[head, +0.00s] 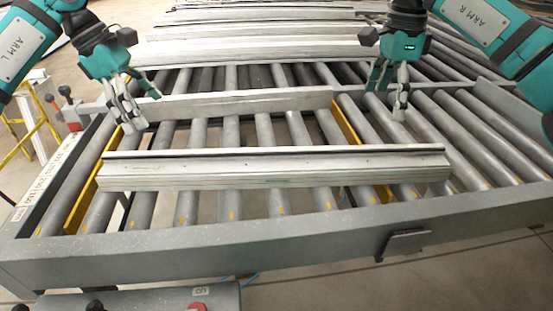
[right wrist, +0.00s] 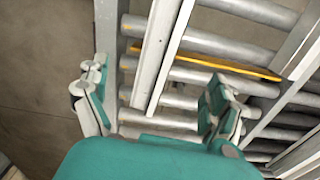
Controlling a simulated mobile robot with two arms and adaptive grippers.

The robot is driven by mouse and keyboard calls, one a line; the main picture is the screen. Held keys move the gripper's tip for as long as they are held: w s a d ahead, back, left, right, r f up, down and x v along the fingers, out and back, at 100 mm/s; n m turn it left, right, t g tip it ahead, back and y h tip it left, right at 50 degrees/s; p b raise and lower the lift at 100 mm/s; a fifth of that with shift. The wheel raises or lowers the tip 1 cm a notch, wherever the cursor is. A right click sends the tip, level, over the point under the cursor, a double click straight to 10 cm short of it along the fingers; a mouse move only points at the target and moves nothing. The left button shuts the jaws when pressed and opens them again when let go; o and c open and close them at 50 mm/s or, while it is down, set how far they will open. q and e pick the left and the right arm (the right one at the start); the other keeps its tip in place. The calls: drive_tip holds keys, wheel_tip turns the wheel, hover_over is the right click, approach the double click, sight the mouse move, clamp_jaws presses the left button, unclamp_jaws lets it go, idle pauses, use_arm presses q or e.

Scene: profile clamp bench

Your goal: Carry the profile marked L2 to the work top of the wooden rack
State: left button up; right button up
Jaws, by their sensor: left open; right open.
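A long pale grey metal profile (head: 270,172) lies across the rollers in the head view; no L2 mark is readable on it. A second grey bar (head: 240,104) lies behind it; I cannot tell whether it is a profile or part of the conveyor. My left gripper (head: 139,107) is open and empty above the left end of the rear bar. My right gripper (head: 389,96) is open and empty, beyond the right end of the front profile. In the right wrist view a long bar (right wrist: 160,60) runs between the spread fingers (right wrist: 156,112). The wooden rack is not in view.
The roller conveyor (head: 300,232) has a raised grey front rail and yellow strips (head: 95,185) between rollers. More long profiles (head: 250,50) lie at the back. A control box with a red button (head: 197,306) stands in front. A yellow stepladder (head: 30,125) stands at left.

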sight(192, 165)
drive_tip(key=shift+s, duration=0.1)
use_arm(q)
drive_tip(key=x, duration=1.7)
drive_tip(key=shift+w+d+f, duration=0.1)
drive_tip(key=shift+d+f, duration=0.05)
drive_tip(key=shift+f, duration=0.05)
use_arm(e)
wheel_tip(192, 165, down, 18)
drive_tip(key=shift+r, duration=0.25)
use_arm(q)
drive_tip(key=c, duration=1.7)
use_arm(e)
drive_tip(key=c, duration=1.7)
use_arm(q)
drive_tip(key=shift+r, duration=0.1)
drive_tip(key=shift+c, duration=0.2)
use_arm(e)
drive_tip(key=shift+r, duration=0.1)
drive_tip(key=shift+c, duration=0.2)
